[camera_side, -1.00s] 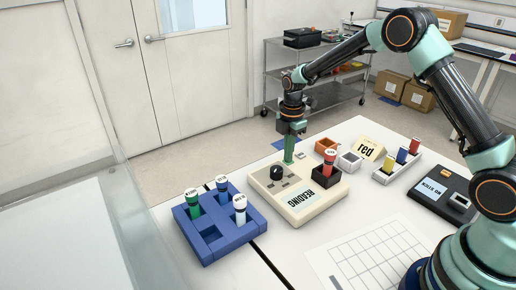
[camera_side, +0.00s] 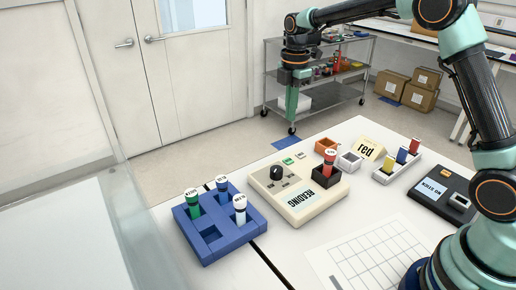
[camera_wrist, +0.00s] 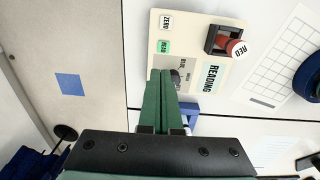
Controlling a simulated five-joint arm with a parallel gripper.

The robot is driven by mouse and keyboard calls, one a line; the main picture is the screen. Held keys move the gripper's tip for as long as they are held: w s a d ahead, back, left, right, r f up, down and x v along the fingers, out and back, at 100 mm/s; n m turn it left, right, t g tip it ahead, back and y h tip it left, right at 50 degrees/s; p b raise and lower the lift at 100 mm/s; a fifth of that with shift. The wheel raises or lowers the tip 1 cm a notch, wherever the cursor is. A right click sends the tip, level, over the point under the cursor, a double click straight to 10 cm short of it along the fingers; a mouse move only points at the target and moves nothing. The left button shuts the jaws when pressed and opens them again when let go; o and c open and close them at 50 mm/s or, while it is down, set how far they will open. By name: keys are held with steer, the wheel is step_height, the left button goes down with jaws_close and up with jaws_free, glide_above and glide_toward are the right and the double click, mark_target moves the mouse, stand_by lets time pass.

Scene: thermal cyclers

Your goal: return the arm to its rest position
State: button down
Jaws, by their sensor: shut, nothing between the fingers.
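My gripper (camera_side: 291,112) is raised well above the table, with its green fingers pointing down. In the wrist view the two green fingers (camera_wrist: 160,95) lie together, shut with nothing between them. Below them is the beige reader box (camera_side: 300,211), with a black knob, a green button, a white button and a screen marked READING. It also shows in the wrist view (camera_wrist: 188,22). A red tube (camera_side: 330,160) stands in the black socket on the reader, apart from my gripper.
A blue rack (camera_side: 213,248) with several labelled tubes stands left of the reader. A shelf cart (camera_side: 352,92) is behind. Air around the gripper looks clear.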

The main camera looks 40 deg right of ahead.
stand_by(0.4)
steer(key=s+a+r+m+t, duration=0.2)
steer(key=s+r+m+t, duration=0.1)
steer(key=s+r+m, duration=0.7)
steer(key=s+f+m+t, duration=0.2)
steer(key=s+f+m, duration=0.1)
steer(key=s+m, duration=0.5)
steer(key=shift+s+a, duration=0.2)
steer(key=shift+s, duration=1.55)
stand_by(4.0)
